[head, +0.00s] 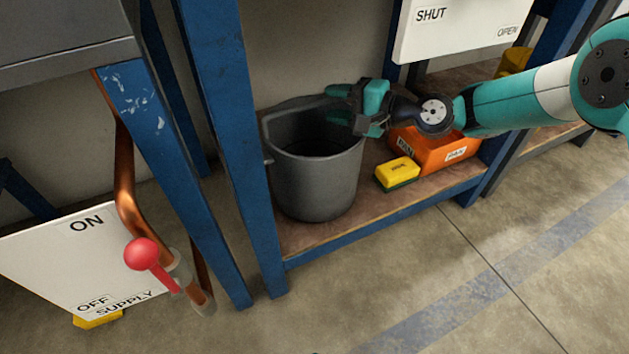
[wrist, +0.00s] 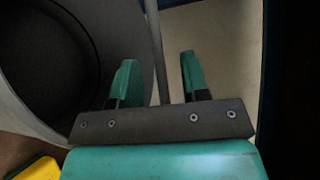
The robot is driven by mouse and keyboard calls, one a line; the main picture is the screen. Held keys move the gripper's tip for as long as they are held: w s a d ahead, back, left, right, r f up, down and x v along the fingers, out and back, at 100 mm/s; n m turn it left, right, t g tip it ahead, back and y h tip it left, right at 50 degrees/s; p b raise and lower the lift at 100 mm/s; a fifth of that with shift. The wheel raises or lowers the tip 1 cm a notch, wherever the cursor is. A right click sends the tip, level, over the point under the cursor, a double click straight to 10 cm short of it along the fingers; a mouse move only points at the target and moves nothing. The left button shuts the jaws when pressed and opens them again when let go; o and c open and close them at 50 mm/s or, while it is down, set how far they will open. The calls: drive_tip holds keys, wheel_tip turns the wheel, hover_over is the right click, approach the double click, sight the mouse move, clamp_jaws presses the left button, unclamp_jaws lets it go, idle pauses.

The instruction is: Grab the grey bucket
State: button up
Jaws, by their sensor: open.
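The grey bucket (head: 315,180) stands upright on the low wooden shelf in the head view. In the wrist view its dark inside and grey wall (wrist: 110,35) fill the left side. My gripper (head: 335,105) is at the bucket's upper right rim in the head view. In the wrist view my gripper (wrist: 158,65) is open, with a thin grey edge of the bucket running between the two fingers. The left finger is on the inner side, the right finger over the pale background. I cannot tell whether either finger touches the bucket.
A yellow and green sponge (head: 397,173) and an orange box (head: 440,150) lie right of the bucket on the shelf (head: 400,205). Blue posts (head: 235,130) flank it. A SHUT/OPEN panel (head: 460,28) hangs above my arm. A red-knobbed lever (head: 142,254) stands at left.

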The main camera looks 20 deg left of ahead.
sight(325, 101)
drive_tip(key=shift+a+f+b, duration=0.25)
drive_tip(key=shift+a+b, duration=0.1)
drive_tip(key=shift+a, duration=0.3)
drive_tip(key=shift+a+f+b, duration=0.2)
drive_tip(key=shift+a+b, duration=0.1)
drive_tip(key=shift+a, duration=0.3)
drive_tip(key=shift+a+r, duration=0.1)
drive_tip(key=shift+a, duration=0.25)
clamp_jaws()
drive_tip(key=shift+r, duration=0.2)
